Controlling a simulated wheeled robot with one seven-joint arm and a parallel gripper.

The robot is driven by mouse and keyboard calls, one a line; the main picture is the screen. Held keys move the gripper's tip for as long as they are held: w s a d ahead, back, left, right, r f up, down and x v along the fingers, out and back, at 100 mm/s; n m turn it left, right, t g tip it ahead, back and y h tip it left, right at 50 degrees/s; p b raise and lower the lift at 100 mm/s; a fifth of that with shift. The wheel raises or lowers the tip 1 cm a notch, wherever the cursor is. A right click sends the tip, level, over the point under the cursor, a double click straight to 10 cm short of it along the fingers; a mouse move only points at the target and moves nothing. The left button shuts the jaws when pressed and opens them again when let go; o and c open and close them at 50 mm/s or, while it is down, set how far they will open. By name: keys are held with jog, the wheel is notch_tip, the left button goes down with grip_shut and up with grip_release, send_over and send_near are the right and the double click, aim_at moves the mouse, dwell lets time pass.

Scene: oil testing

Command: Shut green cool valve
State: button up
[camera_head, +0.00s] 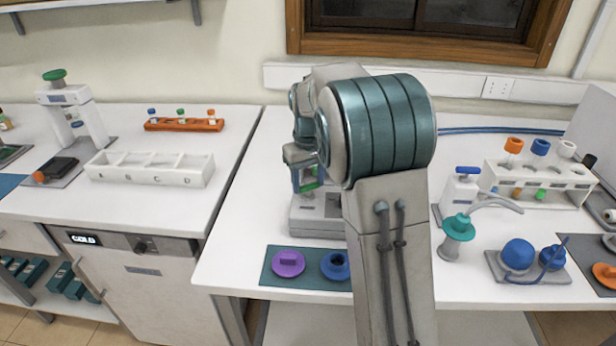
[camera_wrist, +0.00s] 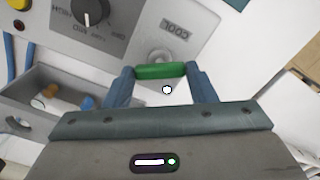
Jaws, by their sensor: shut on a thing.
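The green cool valve (camera_wrist: 160,71) is a short green bar handle on a grey panel, below a label reading COOL (camera_wrist: 174,26) in the wrist view. My gripper (camera_wrist: 158,74) is shut on this handle, with one blue finger at each end of it. In the head view the green handle (camera_head: 309,186) shows only partly, above a grey unit (camera_head: 318,228) on the middle bench. My gripper (camera_head: 306,178) reaches down to it there, and my arm hides much of the unit.
A black dial (camera_wrist: 90,12) is on the same panel. A teal mat (camera_head: 271,278) with purple and blue knobs lies in front of the unit. The left bench holds a white tray (camera_head: 150,169).

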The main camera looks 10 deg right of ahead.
aim_at(309, 185)
jog(key=m+p, duration=0.1)
jog(key=m, duration=0.5)
jog(key=shift+m, duration=0.3)
dwell(0.4)
jog(key=o, duration=1)
notch_tip(309, 185, up, 14)
jog(key=shift+f, duration=0.1)
